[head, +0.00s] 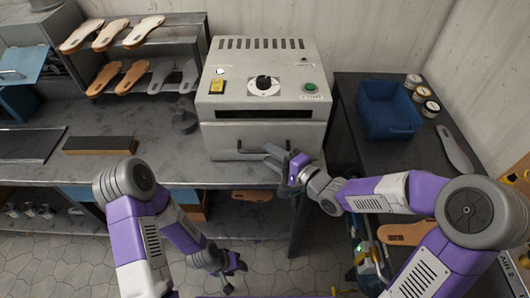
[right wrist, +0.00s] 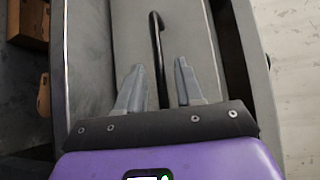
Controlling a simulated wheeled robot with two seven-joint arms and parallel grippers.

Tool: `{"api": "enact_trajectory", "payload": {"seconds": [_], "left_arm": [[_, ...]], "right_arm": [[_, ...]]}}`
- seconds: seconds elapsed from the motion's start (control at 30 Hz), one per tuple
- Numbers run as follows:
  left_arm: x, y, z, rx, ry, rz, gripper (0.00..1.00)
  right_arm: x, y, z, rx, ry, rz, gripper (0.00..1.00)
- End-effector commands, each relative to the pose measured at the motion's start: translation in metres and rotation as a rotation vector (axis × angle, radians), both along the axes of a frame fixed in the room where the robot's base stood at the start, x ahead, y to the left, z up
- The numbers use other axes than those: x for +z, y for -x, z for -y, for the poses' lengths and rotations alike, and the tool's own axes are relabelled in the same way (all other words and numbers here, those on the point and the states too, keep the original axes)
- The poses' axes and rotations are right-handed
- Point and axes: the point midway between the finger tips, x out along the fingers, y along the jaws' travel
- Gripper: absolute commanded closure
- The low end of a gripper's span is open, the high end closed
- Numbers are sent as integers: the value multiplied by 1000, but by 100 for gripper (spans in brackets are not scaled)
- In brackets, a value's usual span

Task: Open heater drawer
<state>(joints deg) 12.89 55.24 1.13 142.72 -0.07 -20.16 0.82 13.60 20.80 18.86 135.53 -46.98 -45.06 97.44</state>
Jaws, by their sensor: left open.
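The heater (head: 262,95) is a pale grey box on the bench, with a dial, a green button and a dark slot on its front. Its drawer front (head: 225,142) is below the slot and looks shut. The black bar handle (right wrist: 157,50) runs lengthwise between the fingers of my right gripper (right wrist: 158,82) in the right wrist view. The fingers are apart, one on each side of the handle, with gaps showing. In the head view my right gripper (head: 278,160) is at the drawer's right half. My left gripper (head: 232,270) is open and empty, low in front of the bench.
A blue bin (head: 388,110) and several small jars stand on the right-hand bench. A rack (head: 150,50) with several soles is left of the heater. The floor in front is open.

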Motion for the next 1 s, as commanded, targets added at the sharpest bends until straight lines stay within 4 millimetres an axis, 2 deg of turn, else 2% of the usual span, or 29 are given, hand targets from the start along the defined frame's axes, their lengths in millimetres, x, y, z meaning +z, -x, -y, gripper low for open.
{"api": "enact_trajectory", "payload": {"seconds": [0.03, 0.2, 0.53, 0.57, 0.8, 1.0], "left_arm": [[-4, 0, 0, 0, 0, 0, 57], [-8, 0, 0, 0, 0, 0, 57], [-8, 0, 0, 0, 0, 0, 57], [-8, 0, 0, 0, 0, 0, 57], [-8, 0, 0, 0, 0, 0, 57], [-8, 0, 0, 0, 0, 0, 57]], "right_arm": [[-3, -5, -7, 4, -1, 0, 64], [-5, -18, -19, 1, 1, 0, 64], [-5, -22, -22, -1, 2, -1, 64], [-5, -22, -22, -1, 2, -1, 65], [-5, -22, -22, -1, 2, -1, 100], [-5, -22, -22, -1, 2, -1, 100]]}}
